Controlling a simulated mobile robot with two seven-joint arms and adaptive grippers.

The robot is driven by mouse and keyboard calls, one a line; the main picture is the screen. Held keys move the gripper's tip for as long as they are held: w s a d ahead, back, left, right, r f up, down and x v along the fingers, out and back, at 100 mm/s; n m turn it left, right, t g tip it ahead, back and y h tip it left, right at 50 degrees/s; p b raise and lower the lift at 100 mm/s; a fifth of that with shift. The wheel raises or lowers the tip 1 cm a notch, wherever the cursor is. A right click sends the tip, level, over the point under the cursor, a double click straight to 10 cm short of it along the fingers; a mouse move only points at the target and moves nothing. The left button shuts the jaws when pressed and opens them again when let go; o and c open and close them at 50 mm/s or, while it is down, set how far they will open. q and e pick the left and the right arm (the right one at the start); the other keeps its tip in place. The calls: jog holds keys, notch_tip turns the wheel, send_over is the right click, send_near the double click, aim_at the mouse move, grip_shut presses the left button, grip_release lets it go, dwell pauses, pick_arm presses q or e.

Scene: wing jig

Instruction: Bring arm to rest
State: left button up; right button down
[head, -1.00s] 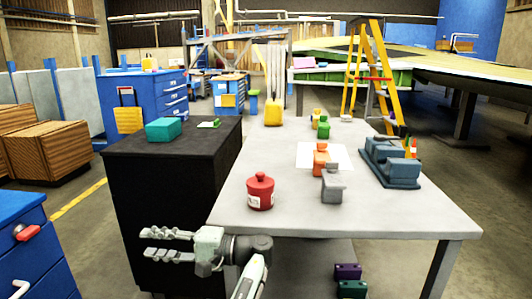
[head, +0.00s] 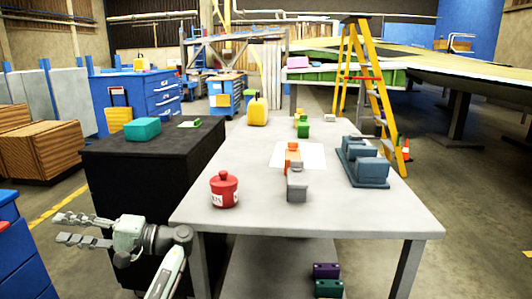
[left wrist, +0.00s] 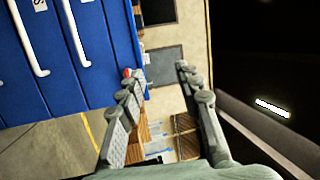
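My left gripper (head: 72,228) is at the lower left of the head view, in front of the black cabinet (head: 130,200) and left of the grey table (head: 300,215). Its two fingers are apart and point left, with nothing between them. In the left wrist view the open fingers (left wrist: 155,82) show empty, with a blue drawer cabinet (left wrist: 70,60) on the left and floor behind. My right gripper is in neither view.
A red lidded pot (head: 224,192), a grey block (head: 297,187), an orange item (head: 292,158) and a blue-grey fixture (head: 364,165) stand on the table. A teal box (head: 143,129) sits on the black cabinet. A yellow ladder (head: 386,110) stands behind the table.

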pick_arm(q)
jog(key=s+a+r+n+g, duration=0.55)
jog(key=a+r, duration=0.35)
jog(key=a, duration=0.3)
jog(key=w+a+f+m+t+h, duration=0.1)
jog(key=w+f+m+t+h, duration=0.7)
jog(key=w+f+t, duration=0.75)
jog(key=w+d+f+m+t+h, duration=0.1)
jog(key=w+d+f+t+h, duration=0.35)
jog(key=w+d+h, duration=0.6)
jog(key=s+d+f+m+g, duration=0.15)
jog(key=s+d+f, duration=0.35)
jog(key=s+f, duration=0.7)
jog(key=s+d+f+g, duration=0.3)
jog(key=s+d+f, duration=0.35)
jog(key=f, duration=0.95)
jog(key=s+d+f+g, duration=0.1)
jog(key=s+f, duration=0.3)
jog(key=s, duration=0.6)
jog(key=s+d+f+g, duration=0.2)
jog(key=s+f, duration=0.3)
jog(key=s, duration=0.5)
jog(key=s+d+f+g, duration=0.1)
jog(key=s+f, duration=0.4)
jog(key=s, duration=0.5)
jog(key=shift+s+d, duration=0.2)
jog(key=shift+s, duration=0.05)
